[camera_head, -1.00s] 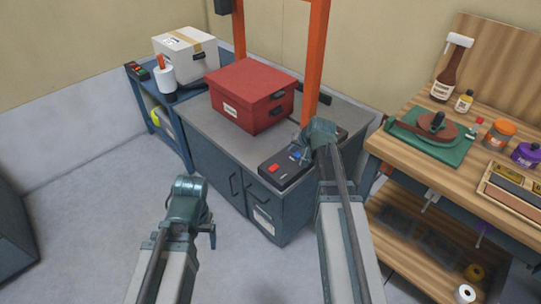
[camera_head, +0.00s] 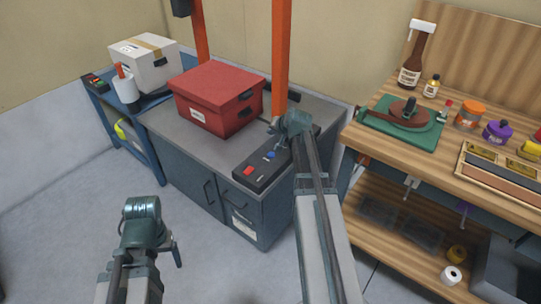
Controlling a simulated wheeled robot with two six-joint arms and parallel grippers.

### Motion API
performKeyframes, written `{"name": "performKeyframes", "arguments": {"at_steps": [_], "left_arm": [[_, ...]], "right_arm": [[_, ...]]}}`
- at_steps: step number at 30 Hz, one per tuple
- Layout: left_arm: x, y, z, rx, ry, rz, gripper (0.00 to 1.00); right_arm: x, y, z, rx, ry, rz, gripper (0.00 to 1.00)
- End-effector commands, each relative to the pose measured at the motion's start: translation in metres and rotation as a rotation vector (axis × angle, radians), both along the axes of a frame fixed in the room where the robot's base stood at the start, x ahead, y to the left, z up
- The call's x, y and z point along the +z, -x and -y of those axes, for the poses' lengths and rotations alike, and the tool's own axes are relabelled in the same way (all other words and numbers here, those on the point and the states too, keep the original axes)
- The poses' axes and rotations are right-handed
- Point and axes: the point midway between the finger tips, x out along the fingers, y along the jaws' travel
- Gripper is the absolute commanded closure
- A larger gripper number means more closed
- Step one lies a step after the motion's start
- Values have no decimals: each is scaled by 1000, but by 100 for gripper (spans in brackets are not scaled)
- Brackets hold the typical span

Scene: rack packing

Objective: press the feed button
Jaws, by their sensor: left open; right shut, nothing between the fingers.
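A dark control panel (camera_head: 256,181) lies on the front right edge of the grey counter. It carries a red button (camera_head: 248,171) and a blue button (camera_head: 271,155); any labels are too small to read. My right gripper (camera_head: 275,130) is over the panel's far end, its fingers small and partly hidden by the wrist. I cannot tell whether it touches the panel. My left gripper (camera_head: 176,256) hangs low over the floor in front of the cabinet, away from the panel, its fingers mostly hidden.
A white carton (camera_head: 145,62) stands on the blue side table at left. A wooden bench (camera_head: 400,165) with bottles and a green mat (camera_head: 375,125) is at right.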

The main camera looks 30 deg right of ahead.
Motion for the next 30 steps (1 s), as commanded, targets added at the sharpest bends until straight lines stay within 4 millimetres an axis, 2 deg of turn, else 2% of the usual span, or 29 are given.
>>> {"name": "performKeyframes", "arguments": {"at_steps": [19, 24, 30], "left_arm": [[-78, 0, 0, 0, 0, 0, 19], [-86, 0, 0, 0, 0, 0, 19], [-85, 0, 0, 0, 0, 0, 19]], "right_arm": [[-78, 0, 0, 1, 0, -1, 100], [-86, 0, 0, 1, 0, -1, 100], [-85, 0, 0, 1, 0, -1, 100]]}}
